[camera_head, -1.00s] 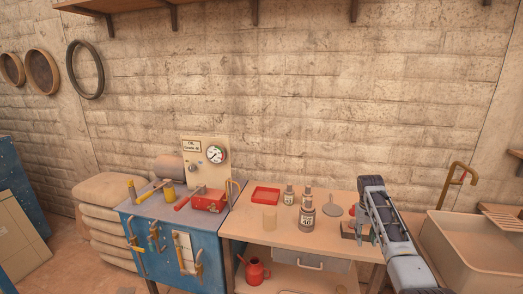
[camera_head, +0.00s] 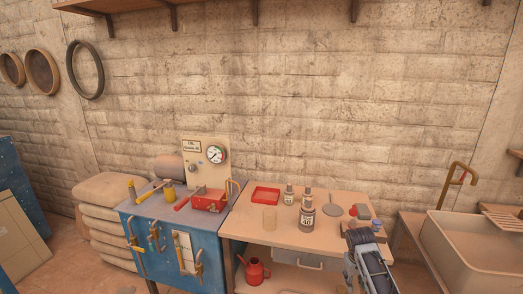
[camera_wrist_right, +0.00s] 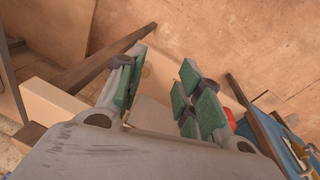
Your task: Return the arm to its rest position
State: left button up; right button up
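My right arm enters the head view at the lower right. Its dark end (camera_head: 368,258) is in front of the right end of the wooden bench (camera_head: 262,236), and the fingers cannot be made out there. In the right wrist view my right gripper (camera_wrist_right: 158,88) has its two green-padded fingers apart, with nothing held between them. My left arm and gripper are in no view.
Bottles (camera_head: 306,217), a red tray (camera_head: 266,195) and a round grey paddle (camera_head: 332,210) stand on the bench. A blue cabinet (camera_head: 165,252) with a gauge panel is at left, a sink (camera_head: 468,243) at right. A red can (camera_head: 254,271) sits below.

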jog(key=s+a+f+n+t, duration=0.1)
jog(key=s+a+f, duration=0.15)
jog(key=s, duration=0.35)
jog(key=s+a+f, duration=0.1)
jog(key=s+a, duration=0.3)
jog(key=s, duration=0.3)
jog(key=s+a+r+n+t+y, duration=0.1)
jog(key=s+a+r, duration=0.2)
jog(key=s, duration=0.5)
jog(key=s+a+r+t+y, duration=0.1)
jog(key=s+a+r, duration=0.15)
jog(key=s, duration=0.55)
notch_tip(320, 180, down, 32)
jog(key=s+f+g, duration=0.1)
jog(key=s+g, duration=0.1)
jog(key=s, duration=0.1)
jog(key=s+d+f, duration=0.2)
jog(key=s+f, duration=0.7)
jog(key=s, duration=0.2)
jog(key=s+d+f, duration=0.2)
jog(key=s+f, duration=0.8)
jog(key=s, duration=0.1)
jog(key=shift+f+g, duration=0.3)
jog(key=shift+g, duration=0.1)
jog(key=shift+d, duration=0.1)
dwell(0.8)
